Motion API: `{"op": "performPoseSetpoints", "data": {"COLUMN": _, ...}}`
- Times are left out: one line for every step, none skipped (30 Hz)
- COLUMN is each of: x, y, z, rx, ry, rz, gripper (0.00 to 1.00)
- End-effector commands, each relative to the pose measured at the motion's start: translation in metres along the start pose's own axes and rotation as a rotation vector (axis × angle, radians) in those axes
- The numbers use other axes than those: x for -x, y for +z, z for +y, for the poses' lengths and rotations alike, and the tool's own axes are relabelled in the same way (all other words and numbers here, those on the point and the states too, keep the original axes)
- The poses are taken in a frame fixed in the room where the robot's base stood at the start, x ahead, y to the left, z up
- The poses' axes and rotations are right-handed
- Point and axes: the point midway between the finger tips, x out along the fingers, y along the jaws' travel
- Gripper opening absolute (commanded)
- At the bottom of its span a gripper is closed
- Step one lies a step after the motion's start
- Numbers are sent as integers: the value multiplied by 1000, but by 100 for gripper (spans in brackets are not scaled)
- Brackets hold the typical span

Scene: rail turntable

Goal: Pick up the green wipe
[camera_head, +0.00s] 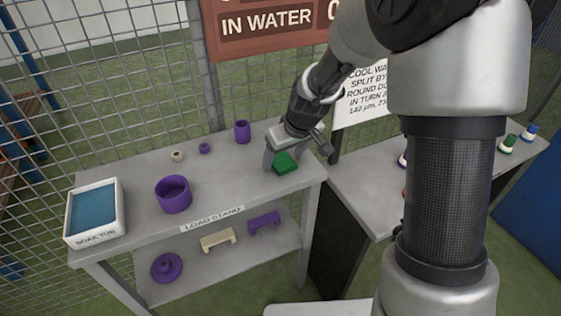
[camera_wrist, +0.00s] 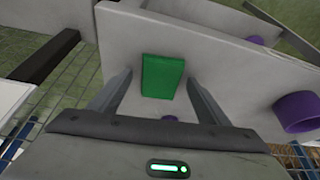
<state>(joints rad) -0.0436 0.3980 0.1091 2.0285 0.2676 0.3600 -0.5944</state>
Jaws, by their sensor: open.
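The green wipe (camera_head: 285,162) is a small flat green block lying on the grey top of the load stand (camera_head: 225,180), near its right end. In the wrist view the green wipe (camera_wrist: 162,76) shows as a green rectangle between and beyond the two fingers. My gripper (camera_head: 296,158) is open above and around the wipe in the head view; it also shows in the wrist view (camera_wrist: 160,82), with a finger on each side and clear gaps to the wipe. Nothing is held. I cannot tell the exact height of the fingertips over the top.
On the stand top are a purple cup (camera_head: 242,131), a small purple ring (camera_head: 205,148), a beige ring (camera_head: 177,156), a large purple bowl (camera_head: 173,194) and a soak tub (camera_head: 95,211). Wire fence (camera_head: 110,80) runs behind. A second table (camera_head: 375,185) stands right.

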Motion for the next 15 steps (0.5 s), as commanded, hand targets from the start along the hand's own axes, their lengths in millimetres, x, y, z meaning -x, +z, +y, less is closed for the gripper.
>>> {"op": "performPoseSetpoints", "data": {"x": 0, "y": 0, "z": 0, "rx": 0, "ry": 0, "rz": 0, "gripper": 70}}
{"op": "performPoseSetpoints", "data": {"x": 0, "y": 0, "z": 0, "rx": 0, "ry": 0, "rz": 0, "gripper": 67}}
{"op": "performPoseSetpoints", "data": {"x": 0, "y": 0, "z": 0, "rx": 0, "ry": 0, "rz": 0, "gripper": 60}}
{"op": "performPoseSetpoints", "data": {"x": 0, "y": 0, "z": 0, "rx": 0, "ry": 0, "rz": 0, "gripper": 55}}
{"op": "performPoseSetpoints", "data": {"x": 0, "y": 0, "z": 0, "rx": 0, "ry": 0, "rz": 0, "gripper": 50}}
{"op": "performPoseSetpoints", "data": {"x": 0, "y": 0, "z": 0, "rx": 0, "ry": 0, "rz": 0, "gripper": 43}}
{"op": "performPoseSetpoints", "data": {"x": 0, "y": 0, "z": 0, "rx": 0, "ry": 0, "rz": 0, "gripper": 38}}
{"op": "performPoseSetpoints", "data": {"x": 0, "y": 0, "z": 0, "rx": 0, "ry": 0, "rz": 0, "gripper": 33}}
{"op": "performPoseSetpoints", "data": {"x": 0, "y": 0, "z": 0, "rx": 0, "ry": 0, "rz": 0, "gripper": 27}}
{"op": "performPoseSetpoints", "data": {"x": 1, "y": 0, "z": 0, "rx": 0, "ry": 0, "rz": 0, "gripper": 27}}
{"op": "performPoseSetpoints", "data": {"x": 1, "y": 0, "z": 0, "rx": 0, "ry": 0, "rz": 0, "gripper": 26}}
{"op": "performPoseSetpoints", "data": {"x": 1, "y": 0, "z": 0, "rx": 0, "ry": 0, "rz": 0, "gripper": 26}}
{"op": "performPoseSetpoints", "data": {"x": 1, "y": 0, "z": 0, "rx": 0, "ry": 0, "rz": 0, "gripper": 26}}
{"op": "performPoseSetpoints", "data": {"x": 1, "y": 0, "z": 0, "rx": 0, "ry": 0, "rz": 0, "gripper": 26}}
{"op": "performPoseSetpoints", "data": {"x": 1, "y": 0, "z": 0, "rx": 0, "ry": 0, "rz": 0, "gripper": 26}}
